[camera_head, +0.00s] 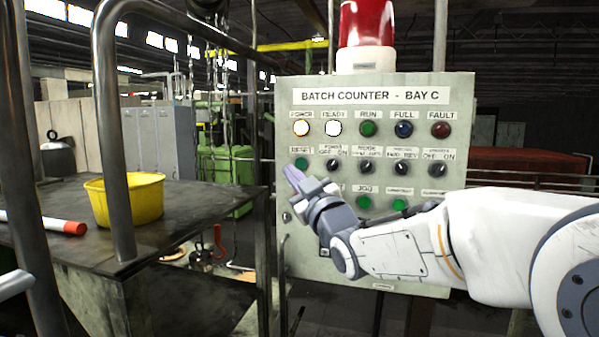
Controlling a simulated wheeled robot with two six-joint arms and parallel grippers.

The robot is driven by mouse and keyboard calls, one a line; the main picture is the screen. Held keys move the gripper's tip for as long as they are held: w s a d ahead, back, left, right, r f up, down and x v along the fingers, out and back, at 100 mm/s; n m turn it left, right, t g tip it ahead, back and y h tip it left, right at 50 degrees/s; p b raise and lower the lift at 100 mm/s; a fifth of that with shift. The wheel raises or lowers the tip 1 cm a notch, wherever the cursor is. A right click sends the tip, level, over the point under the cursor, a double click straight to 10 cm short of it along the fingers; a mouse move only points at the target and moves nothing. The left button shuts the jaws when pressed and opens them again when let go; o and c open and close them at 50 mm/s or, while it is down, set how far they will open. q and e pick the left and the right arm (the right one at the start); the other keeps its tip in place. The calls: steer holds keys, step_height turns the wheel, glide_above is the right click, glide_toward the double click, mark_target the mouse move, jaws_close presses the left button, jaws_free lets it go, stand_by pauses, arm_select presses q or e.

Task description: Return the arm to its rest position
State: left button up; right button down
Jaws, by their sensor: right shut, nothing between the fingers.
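My right arm comes in from the right across the lower part of the control panel (460,105). My right gripper (292,174) is shut and empty, its tip just below the green RESET button (301,163). I cannot tell whether it touches the panel. The gripper and wrist hide some of the lower left buttons and labels. The POWER lamp (301,128) and READY lamp (333,128) look bright white. The RUN lamp (367,128) is green, the FULL lamp (404,129) blue and the FAULT lamp (440,130) dark red. My left gripper is not in view.
A red beacon (366,22) stands on top of the panel. At left, a dark metal table (190,205) holds a yellow bucket (125,198) and a white rod with a red end (50,224). A bent metal rail (112,130) rises in front. Chains hang behind.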

steer(key=shift+s+a, duration=0.1)
steer(key=shift+s, duration=0.15)
steer(key=s+a+f+m+g+h, duration=0.1)
steer(key=s+f+g+h, duration=0.1)
steer(key=s+f+g, duration=0.75)
steer(key=s+a+f+m+g+h, duration=0.15)
steer(key=s+f, duration=0.45)
steer(key=f, duration=0.9)
steer(key=s+d+f+g+h, duration=0.1)
steer(key=s+d+f+g, duration=0.1)
steer(key=s, duration=0.5)
steer(key=s+d+f+g+h, duration=0.2)
steer(key=s+f+g, duration=0.1)
steer(key=s, duration=0.4)
steer(key=s+d+f+g+h, duration=0.1)
steer(key=s+d+f+g, duration=0.2)
steer(key=s+f, duration=0.2)
steer(key=shift+s+m, duration=0.45)
steer(key=shift+s, duration=0.55)
steer(key=shift+d+h, duration=0.1)
steer(key=shift+h, duration=0.15)
